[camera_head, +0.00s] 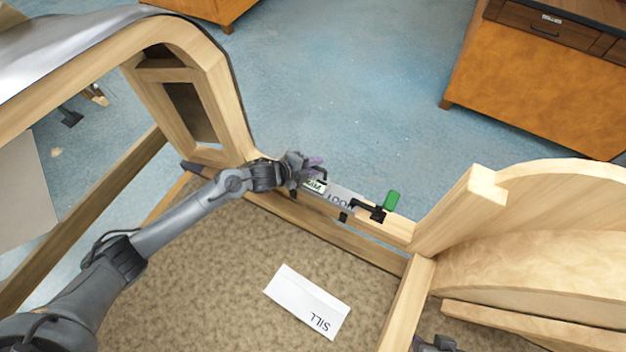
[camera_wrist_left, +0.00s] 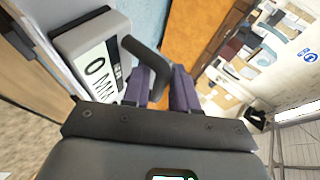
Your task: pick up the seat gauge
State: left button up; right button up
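A pale block with a black bent handle, apparently the seat gauge (camera_head: 315,185), is on the front wooden rail in the head view. In the left wrist view the block (camera_wrist_left: 92,52) shows a black-and-white label with partly readable letters; no full name can be read. Its black handle (camera_wrist_left: 143,55) reaches toward the space between my purple fingers. My left gripper (camera_head: 307,168) is at the block, and its fingers (camera_wrist_left: 160,90) stand apart with a gap between them. I cannot tell whether they touch the handle. Only a dark piece of my right gripper (camera_head: 436,344) shows at the bottom edge.
A white SILL card (camera_head: 307,301) lies on the carpet. Curved wooden frames stand left and right. An orange cabinet (camera_head: 530,85) is behind; blue floor is open.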

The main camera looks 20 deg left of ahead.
pick_arm(q)
grip_shut()
jog(key=shift+r, duration=0.2)
dwell(0.3)
